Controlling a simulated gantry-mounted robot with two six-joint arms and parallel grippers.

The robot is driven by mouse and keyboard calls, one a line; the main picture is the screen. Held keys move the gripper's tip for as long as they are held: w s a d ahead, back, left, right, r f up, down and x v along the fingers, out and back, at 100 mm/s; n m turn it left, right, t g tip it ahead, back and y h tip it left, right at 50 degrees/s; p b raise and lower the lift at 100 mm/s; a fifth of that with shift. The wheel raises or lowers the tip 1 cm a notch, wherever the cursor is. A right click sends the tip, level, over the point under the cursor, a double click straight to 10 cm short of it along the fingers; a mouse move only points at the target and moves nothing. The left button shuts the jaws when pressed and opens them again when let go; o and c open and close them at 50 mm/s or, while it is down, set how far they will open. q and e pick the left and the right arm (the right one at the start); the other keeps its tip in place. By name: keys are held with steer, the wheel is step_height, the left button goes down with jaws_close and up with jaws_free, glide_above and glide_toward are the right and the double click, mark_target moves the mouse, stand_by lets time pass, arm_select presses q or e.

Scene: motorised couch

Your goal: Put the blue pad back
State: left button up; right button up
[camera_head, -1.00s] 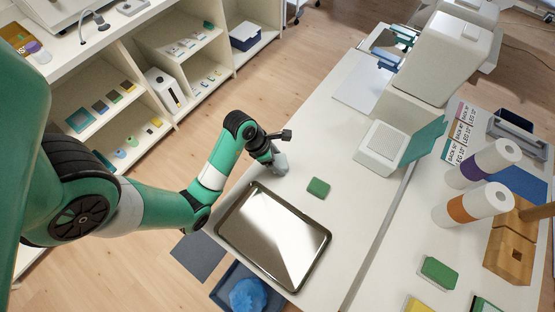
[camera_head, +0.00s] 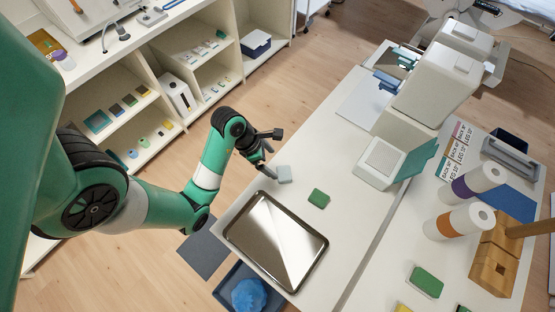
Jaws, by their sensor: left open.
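A small pale blue-grey pad (camera_head: 284,174) lies on the white table, just beyond the metal tray's upper edge. It is the bluish pad closest to me. My left gripper (camera_head: 271,174) is open, with its fingertips low just left of this pad; I cannot tell whether they touch it. A green pad (camera_head: 318,198) lies on the table to the right of it. My right gripper is not in view.
The shiny metal tray (camera_head: 276,243) lies empty on the white table (camera_head: 345,165). Paper rolls (camera_head: 466,221) and wooden blocks (camera_head: 495,257) crowd the right side. A bin with a blue crumpled thing (camera_head: 249,294) is below the table edge.

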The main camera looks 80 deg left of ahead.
arm_select(q)
steer(key=shift+p+v, duration=0.4)
steer(key=shift+v, duration=0.55)
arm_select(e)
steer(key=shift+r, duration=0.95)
